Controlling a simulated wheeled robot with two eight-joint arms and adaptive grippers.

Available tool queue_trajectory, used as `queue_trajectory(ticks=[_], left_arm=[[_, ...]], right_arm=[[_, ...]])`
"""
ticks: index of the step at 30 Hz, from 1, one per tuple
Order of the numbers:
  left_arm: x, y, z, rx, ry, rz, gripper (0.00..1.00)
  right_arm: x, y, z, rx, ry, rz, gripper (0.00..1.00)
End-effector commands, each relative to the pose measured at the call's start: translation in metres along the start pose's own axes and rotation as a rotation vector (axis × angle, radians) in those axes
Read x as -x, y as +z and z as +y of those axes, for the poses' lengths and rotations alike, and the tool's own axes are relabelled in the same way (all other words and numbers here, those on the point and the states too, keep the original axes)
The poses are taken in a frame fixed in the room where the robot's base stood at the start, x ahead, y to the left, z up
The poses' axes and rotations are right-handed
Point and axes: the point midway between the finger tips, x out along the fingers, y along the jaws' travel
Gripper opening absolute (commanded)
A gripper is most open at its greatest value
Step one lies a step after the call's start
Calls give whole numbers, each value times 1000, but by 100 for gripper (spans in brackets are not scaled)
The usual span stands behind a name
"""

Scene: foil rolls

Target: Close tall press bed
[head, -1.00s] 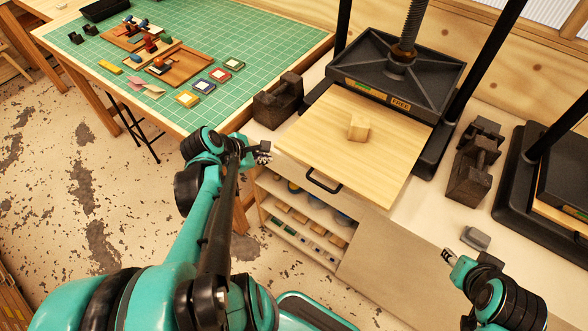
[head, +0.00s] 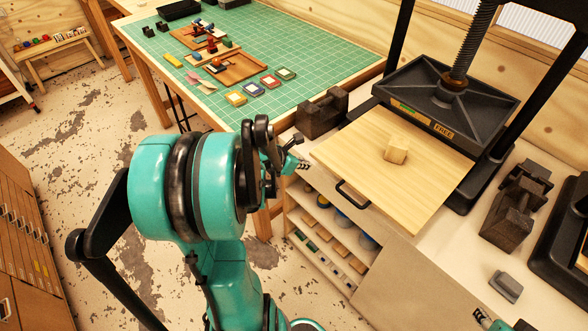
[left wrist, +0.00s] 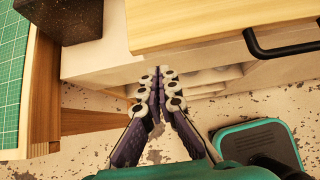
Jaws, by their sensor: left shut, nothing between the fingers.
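The tall press (head: 445,95) stands at the back with its black plate raised and a "FREE" label on its front edge. Its pale wooden bed (head: 365,165) is pulled out toward me, with a small wooden block (head: 396,149) on it. The bed's black handle (head: 351,194) is on its front edge. My left gripper (head: 303,165) is shut and empty, left of the handle and apart from it. In the left wrist view the gripper (left wrist: 161,72) points at the cabinet front, with the handle (left wrist: 285,45) at upper right. Only a bit of my right gripper (head: 480,317) shows at the bottom edge.
Dark metal weights (head: 322,112) stand left of the bed, and more (head: 515,205) stand at right. A grey block (head: 506,286) lies on the counter. A green-matted table (head: 330,62) is at back left. Open shelves (head: 325,235) sit below the bed.

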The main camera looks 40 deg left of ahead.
Motion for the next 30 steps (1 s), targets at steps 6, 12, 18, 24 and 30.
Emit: queue_trajectory(ticks=[6,12,18,24,30], left_arm=[[-14,15,0,-2,-1,1,0],[-16,18,0,-1,0,1,0],[-16,18,0,-1,0,1,0],[-22,24,-1,-2,-2,1,0],[-45,46,-1,-5,-3,1,0]], right_arm=[[-3,2,0,0,0,0,40],[-3,2,0,0,0,0,40],[-3,2,0,0,0,0,40],[-4,3,0,0,0,0,40],[-7,5,0,0,0,0,40]])
